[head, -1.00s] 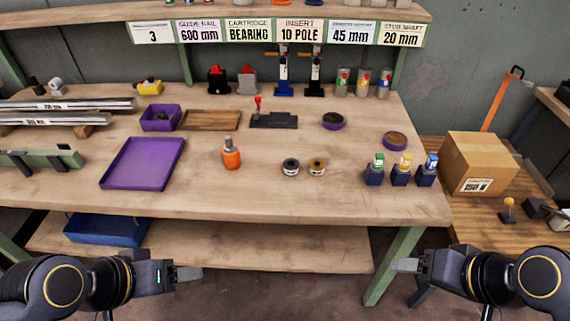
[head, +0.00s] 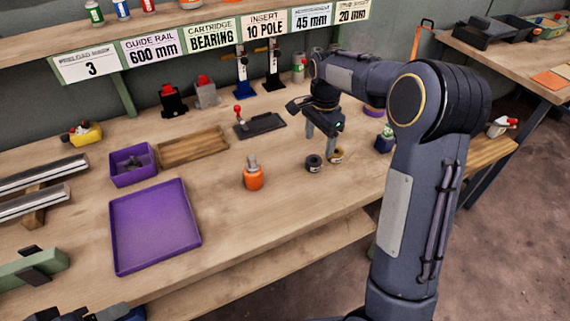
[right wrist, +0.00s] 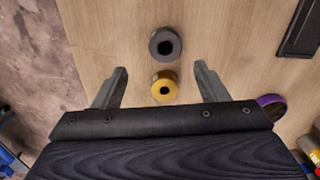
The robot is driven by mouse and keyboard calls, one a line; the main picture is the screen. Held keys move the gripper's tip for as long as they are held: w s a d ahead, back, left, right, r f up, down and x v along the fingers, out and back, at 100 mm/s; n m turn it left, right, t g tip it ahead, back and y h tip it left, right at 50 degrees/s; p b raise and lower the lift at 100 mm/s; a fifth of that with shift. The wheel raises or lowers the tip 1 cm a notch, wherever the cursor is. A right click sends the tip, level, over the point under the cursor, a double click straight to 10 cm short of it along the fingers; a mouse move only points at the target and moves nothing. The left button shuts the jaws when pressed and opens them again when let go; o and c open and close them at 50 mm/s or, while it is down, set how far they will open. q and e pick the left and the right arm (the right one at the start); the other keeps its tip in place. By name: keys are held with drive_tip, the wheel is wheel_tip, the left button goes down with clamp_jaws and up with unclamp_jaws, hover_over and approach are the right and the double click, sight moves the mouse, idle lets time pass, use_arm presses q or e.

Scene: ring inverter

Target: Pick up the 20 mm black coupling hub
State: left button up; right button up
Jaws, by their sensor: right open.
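The black coupling hub (head: 313,163) is a short dark ring with a central hole on the workbench. In the right wrist view the hub (right wrist: 166,46) lies beyond the fingertips, roughly centred between them sideways. A brass-coloured ring (head: 336,155) stands beside it; in the right wrist view this ring (right wrist: 164,86) is between the open fingers, apart from both. My right gripper (head: 320,138) is open and empty, pointing down above the two rings. Its fingers also show in the right wrist view (right wrist: 159,84). My left gripper's fingers are not visible.
An orange bottle (head: 253,175) stands left of the hub. A purple tray (head: 196,243), a wooden tray (head: 222,151) and a black fixture with a red knob (head: 262,126) are farther off. My right arm hides the bench's right part. The bench in front of the hub is clear.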

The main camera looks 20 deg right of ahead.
sight(314, 158)
drive_tip(key=f, duration=0.8)
drive_tip(key=shift+w+a+f, duration=0.15)
drive_tip(key=shift+w+a, duration=0.1)
drive_tip(key=shift+w, duration=0.15)
drive_tip(key=c, duration=1.1)
drive_tip(key=shift+c, duration=0.5)
